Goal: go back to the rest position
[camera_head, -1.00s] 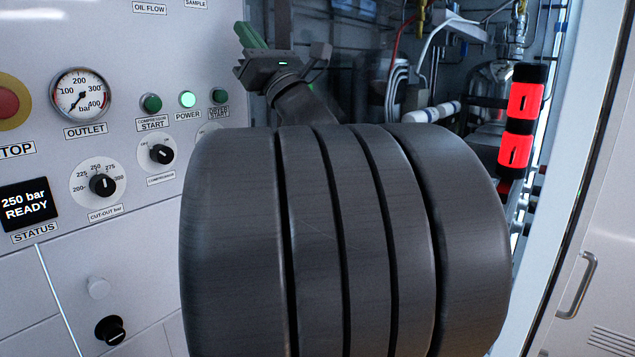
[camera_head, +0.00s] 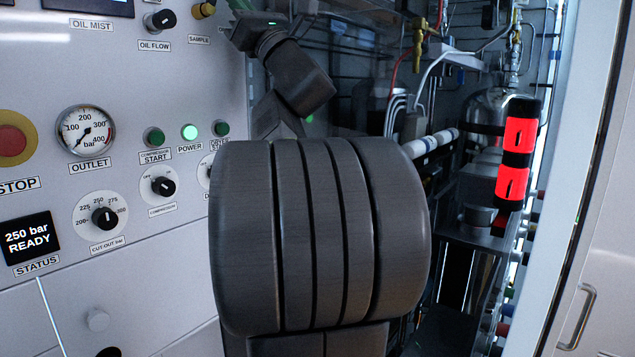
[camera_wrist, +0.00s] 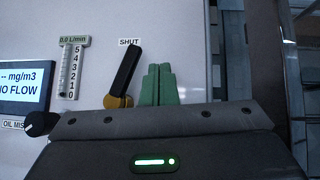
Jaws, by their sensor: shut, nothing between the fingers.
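My gripper (camera_wrist: 158,85) shows in the wrist view as two green fingers pressed together, with nothing between them. They stand in front of the white panel, just right of a black lever (camera_wrist: 126,72) with a yellow base under a SHUT label. I cannot tell how far the fingertips are from the panel. In the head view my wrist is at the top edge, near the panel's right side, and the fingers are mostly cut off. My large dark arm links fill the middle of that view.
The control panel (camera_head: 150,262) is close on the left, with an outlet gauge (camera_head: 86,131), knobs and a red stop button (camera_head: 12,139). An open bay with pipes and a red-and-black cylinder (camera_head: 516,150) lies right. A flow tube (camera_wrist: 70,70) stands left of the lever.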

